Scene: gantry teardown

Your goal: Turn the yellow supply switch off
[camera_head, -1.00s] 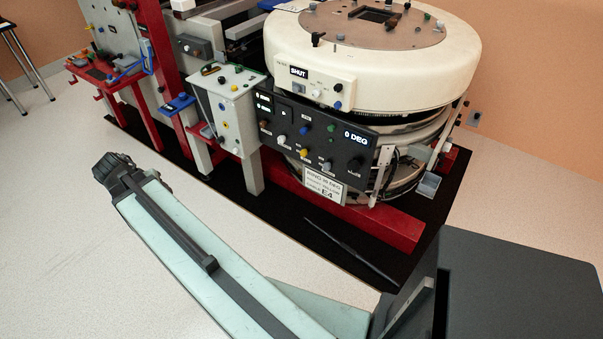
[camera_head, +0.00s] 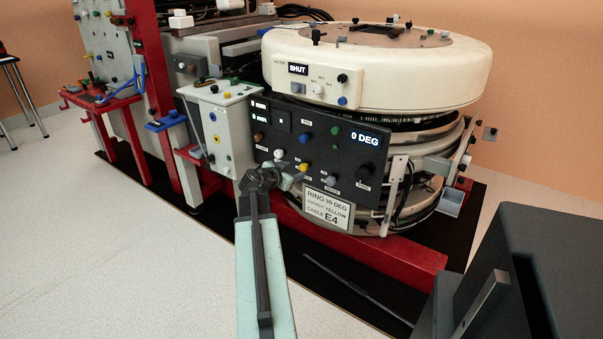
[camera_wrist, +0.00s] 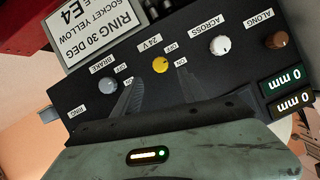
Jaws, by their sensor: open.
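The yellow knob (camera_wrist: 159,64) sits on the black control panel (camera_wrist: 70,105), beside a label starting "24" and small OFF and ON labels. The wrist picture shows the panel text upside down. I cannot tell for sure which mark the knob points at. In the head view the yellow knob (camera_head: 303,168) is on the panel's lower row, just above the gripper end. My gripper (camera_wrist: 158,78) is open and empty in the wrist view, its two dark fingers apart with the yellow knob just beyond and between the tips. In the head view my gripper (camera_head: 290,178) is close before the panel.
A grey-blue BRAKE knob (camera_wrist: 109,85) and a white ACROSS knob (camera_wrist: 220,44) flank the yellow one. A brown ALONG knob (camera_wrist: 276,40) is farther right. The "RING 30 DEG" sign (camera_head: 327,208) hangs below the panel. A grey box (camera_head: 228,125) stands left of it.

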